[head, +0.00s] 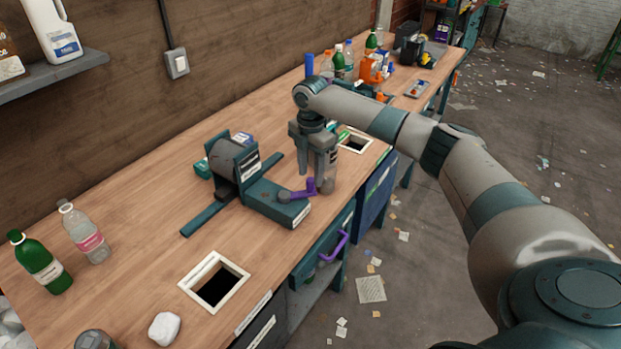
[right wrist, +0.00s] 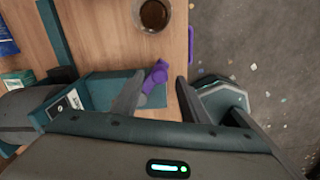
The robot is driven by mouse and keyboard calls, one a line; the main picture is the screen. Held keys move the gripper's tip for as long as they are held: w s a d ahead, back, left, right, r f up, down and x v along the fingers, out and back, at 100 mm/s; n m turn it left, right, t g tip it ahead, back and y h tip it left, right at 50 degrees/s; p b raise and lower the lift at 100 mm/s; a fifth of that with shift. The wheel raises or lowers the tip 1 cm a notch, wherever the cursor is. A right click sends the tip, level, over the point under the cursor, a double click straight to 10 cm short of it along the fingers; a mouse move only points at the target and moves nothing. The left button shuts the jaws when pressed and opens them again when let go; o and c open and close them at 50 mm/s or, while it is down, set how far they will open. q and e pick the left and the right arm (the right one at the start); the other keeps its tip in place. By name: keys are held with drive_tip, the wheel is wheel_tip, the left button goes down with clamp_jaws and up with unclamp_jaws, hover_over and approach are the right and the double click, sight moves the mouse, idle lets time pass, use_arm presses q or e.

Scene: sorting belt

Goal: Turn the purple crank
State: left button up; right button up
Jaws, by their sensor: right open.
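The purple crank (head: 300,191) sits on the front part of a dark teal machine (head: 262,190) on the workbench. It also shows in the right wrist view (right wrist: 155,77), close to my fingers. My right gripper (head: 313,163) points down over the crank end of the machine. In the right wrist view the fingers of this gripper (right wrist: 160,95) are apart, with the crank showing between their tips, nearer the left finger. Whether a finger touches the crank cannot be told. My left gripper is not in view.
A glass with brown contents (right wrist: 153,14) stands near the bench edge by the crank. A purple drawer handle (head: 334,246) sticks out below the bench top. A white-framed opening (head: 238,267) lies nearer me. Bottles (head: 38,262) stand at the left.

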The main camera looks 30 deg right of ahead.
sight(311, 180)
drive_tip(key=shift+f+p, duration=0.4)
drive_tip(key=shift+f, duration=1.6)
clamp_jaws()
